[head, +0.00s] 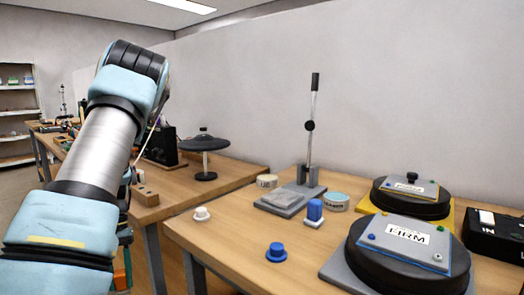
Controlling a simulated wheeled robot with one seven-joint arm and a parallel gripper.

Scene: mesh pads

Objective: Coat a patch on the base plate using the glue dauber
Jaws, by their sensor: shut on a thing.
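My arm rises at the left of the head view and bends at a black and light-blue joint; my gripper is not visible, apparently hidden behind the arm. I cannot make out a glue dauber for certain; a thin pale rod (153,133) shows just right of the arm. A grey plate (290,198) lies on the near table at the foot of an upright lever (312,125). I cannot tell whether it is the base plate. No glue patch can be made out.
The near wooden table (222,238) holds a white knob (202,214), a blue knob (276,252), a blue block (315,210), two round tins (267,181) (335,201), and a black disc (372,262) under a "FIRM" plate (407,236). A similar yellow-based unit (410,195) stands behind.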

